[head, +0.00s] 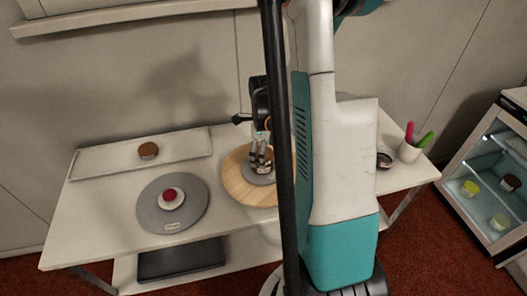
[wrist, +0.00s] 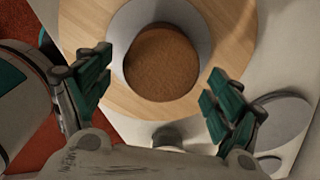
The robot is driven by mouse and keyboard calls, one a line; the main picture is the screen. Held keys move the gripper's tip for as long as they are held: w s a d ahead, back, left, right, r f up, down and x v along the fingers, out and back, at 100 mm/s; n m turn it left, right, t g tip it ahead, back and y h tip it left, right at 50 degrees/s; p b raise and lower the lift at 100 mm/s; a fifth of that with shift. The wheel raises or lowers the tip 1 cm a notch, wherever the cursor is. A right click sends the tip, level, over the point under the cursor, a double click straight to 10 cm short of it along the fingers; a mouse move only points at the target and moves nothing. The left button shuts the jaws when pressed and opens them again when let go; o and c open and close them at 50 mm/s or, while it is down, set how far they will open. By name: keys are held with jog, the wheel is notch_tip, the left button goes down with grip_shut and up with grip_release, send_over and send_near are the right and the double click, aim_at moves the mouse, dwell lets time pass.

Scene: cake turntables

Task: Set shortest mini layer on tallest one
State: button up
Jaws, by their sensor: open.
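A round brown mini layer (wrist: 162,65) shows in the wrist view, on a grey disc (wrist: 121,45) that lies on a wooden turntable (wrist: 85,35). My gripper (wrist: 155,88) is open, with its green-padded fingers apart on either side of the layer's near edge, not closed on it. In the head view my gripper (head: 261,158) is over the wooden turntable (head: 235,178), where the layer is hidden. Another brown mini layer (head: 148,151) sits on a pale tray (head: 100,160) at the back left. A small red-topped piece with a white rim (head: 171,197) is on the grey turntable (head: 150,212).
The white table (head: 85,225) holds these things; its front left is clear. A white cup with pink and green tools (head: 410,151) stands at the right end. A glass-fronted display case (head: 490,185) is farther right. A dark tray (head: 180,258) lies on the lower shelf.

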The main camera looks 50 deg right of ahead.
notch_tip(320, 180, up, 12)
jog(key=p, duration=0.3)
jog(key=shift+r, duration=0.15)
dwell(0.5)
